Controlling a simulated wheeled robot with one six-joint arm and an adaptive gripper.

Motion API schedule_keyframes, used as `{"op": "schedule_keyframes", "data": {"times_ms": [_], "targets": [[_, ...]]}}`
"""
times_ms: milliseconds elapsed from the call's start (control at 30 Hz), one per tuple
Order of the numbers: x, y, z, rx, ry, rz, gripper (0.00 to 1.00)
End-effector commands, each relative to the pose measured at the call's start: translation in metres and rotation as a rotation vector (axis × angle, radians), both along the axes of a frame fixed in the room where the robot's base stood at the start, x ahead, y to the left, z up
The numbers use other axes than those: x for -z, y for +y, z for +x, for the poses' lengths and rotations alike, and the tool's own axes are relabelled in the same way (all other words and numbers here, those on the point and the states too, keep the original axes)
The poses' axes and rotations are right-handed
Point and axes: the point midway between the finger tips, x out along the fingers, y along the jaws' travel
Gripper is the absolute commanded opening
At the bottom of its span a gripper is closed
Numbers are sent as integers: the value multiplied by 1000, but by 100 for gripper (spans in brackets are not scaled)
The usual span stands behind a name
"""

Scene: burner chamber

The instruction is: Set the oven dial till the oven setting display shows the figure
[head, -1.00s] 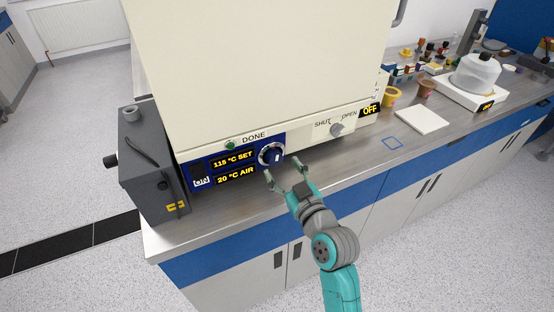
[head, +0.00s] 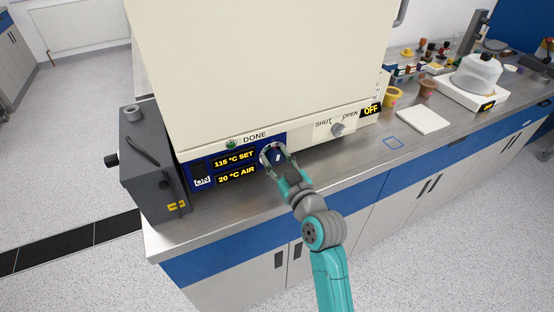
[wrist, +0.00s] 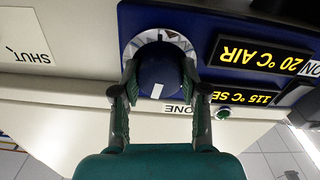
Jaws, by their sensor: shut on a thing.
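The oven dial (head: 276,156) is a dark blue knob with a white mark, set in a pale ring on the oven's blue panel. In the wrist view the dial (wrist: 158,72) sits between the two fingers. My gripper (head: 278,160) is shut on it, one finger on each side; the gripper also shows in the wrist view (wrist: 160,90). The oven setting display (head: 234,159) reads "115 °C SET" in yellow; it appears upside down in the wrist view (wrist: 245,97), partly cut by a finger.
Below it the air display (head: 236,176) reads "20 °C AIR". A SHUT/OPEN knob (head: 338,129) is to the right. A grey box (head: 150,165) stands left.

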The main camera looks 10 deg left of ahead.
Motion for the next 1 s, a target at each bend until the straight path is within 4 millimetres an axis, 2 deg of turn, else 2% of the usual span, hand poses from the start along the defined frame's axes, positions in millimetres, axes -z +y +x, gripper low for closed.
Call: {"op": "schedule_keyframes", "data": {"times_ms": [433,800,833,900,933,1000], "targets": [[0,0,0,0,134,198,9],[0,0,0,0,153,224,9],[0,0,0,0,153,224,46],[0,0,0,0,153,224,63],[0,0,0,0,153,224,69],[0,0,0,0,152,223,69]]}}
